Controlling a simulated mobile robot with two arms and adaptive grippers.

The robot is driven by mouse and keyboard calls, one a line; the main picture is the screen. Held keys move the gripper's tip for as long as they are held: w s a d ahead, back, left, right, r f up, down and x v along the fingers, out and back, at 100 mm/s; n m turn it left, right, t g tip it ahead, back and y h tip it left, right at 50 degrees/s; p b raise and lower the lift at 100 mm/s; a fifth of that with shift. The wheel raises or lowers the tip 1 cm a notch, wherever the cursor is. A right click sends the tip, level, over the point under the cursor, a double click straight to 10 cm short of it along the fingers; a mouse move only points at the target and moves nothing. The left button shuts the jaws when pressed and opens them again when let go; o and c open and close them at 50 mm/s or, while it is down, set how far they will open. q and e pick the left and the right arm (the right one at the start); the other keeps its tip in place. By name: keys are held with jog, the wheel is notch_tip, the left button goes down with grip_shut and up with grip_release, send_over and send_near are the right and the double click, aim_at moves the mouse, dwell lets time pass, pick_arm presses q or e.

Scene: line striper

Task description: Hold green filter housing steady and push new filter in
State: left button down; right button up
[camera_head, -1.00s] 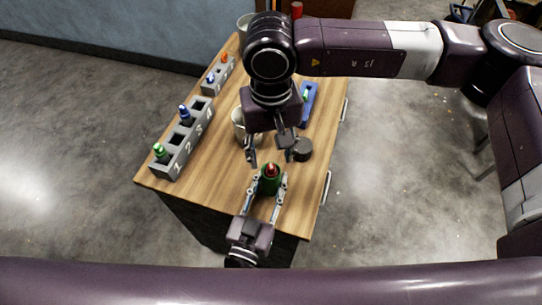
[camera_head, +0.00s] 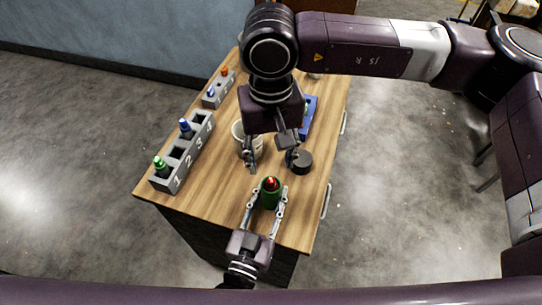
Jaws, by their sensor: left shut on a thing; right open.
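The green filter housing (camera_head: 270,197) stands upright near the front of the wooden table. A red-tipped filter (camera_head: 271,183) sits in its open top; how deep it goes cannot be told. My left gripper (camera_head: 268,198) comes from the near edge and is shut around the housing, one finger on each side. My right gripper (camera_head: 270,164) is open and empty, behind the housing and pointing down, apart from it.
A dark round cap (camera_head: 300,161) lies right of my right gripper. A white cup (camera_head: 238,134) stands to its left. A grey numbered rack (camera_head: 184,152) with green and blue pieces lines the left edge, with a smaller rack (camera_head: 218,90) behind. A blue tray (camera_head: 310,117) lies at right.

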pick_arm(q)
jog(key=c, duration=1.3)
grip_release()
